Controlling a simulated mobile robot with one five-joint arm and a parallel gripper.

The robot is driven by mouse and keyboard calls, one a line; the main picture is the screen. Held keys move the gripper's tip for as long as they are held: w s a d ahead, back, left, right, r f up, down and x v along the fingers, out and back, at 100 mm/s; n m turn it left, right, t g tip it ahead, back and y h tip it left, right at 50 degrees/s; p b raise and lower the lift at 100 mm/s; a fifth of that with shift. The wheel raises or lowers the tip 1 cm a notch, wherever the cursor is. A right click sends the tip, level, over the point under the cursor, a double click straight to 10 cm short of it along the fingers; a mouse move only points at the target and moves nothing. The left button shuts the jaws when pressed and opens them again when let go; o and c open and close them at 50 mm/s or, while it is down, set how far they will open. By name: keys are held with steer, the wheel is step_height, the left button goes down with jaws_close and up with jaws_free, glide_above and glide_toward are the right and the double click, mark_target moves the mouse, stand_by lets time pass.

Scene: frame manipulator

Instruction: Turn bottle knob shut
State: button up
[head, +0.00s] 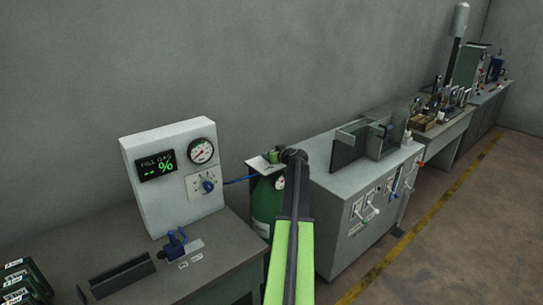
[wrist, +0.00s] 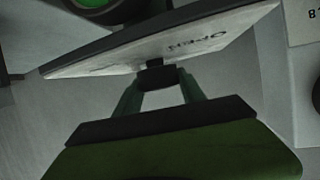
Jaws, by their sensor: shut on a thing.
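The green gas bottle (head: 266,204) stands between the bench and the grey cabinet, partly behind my arm. A pale plate (head: 258,164) sits at its top; in the wrist view the plate (wrist: 215,38) is tilted and reads "OPEN" upside down. A small dark knob (wrist: 155,77) shows at the plate's lower edge. My gripper (wrist: 158,84) is shut on this knob, one finger on each side. In the head view my gripper (head: 275,157) is small at the bottle top, and its fingertips cannot be made out. The knob's turn angle cannot be told.
A white gas panel (head: 172,205) with a gauge and a blue knob (head: 208,185) stands on the left bench (head: 215,265). The grey cabinet (head: 335,215) is close on the right. Floor at the right is clear.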

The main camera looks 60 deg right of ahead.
steer(key=shift+s+f+n+t+y, duration=0.1)
steer(key=shift+n+t+y, duration=0.3)
steer(key=shift+n+y, duration=0.75)
steer(key=shift+y, duration=0.25)
steer(key=o, duration=1.4)
steer(key=shift+c, duration=0.2)
steer(key=shift+s, duration=0.1)
steer(key=p+v, duration=0.6)
steer(key=v, duration=1.1)
steer(key=shift+p, duration=0.35)
steer(key=shift+s+a+f, duration=0.1)
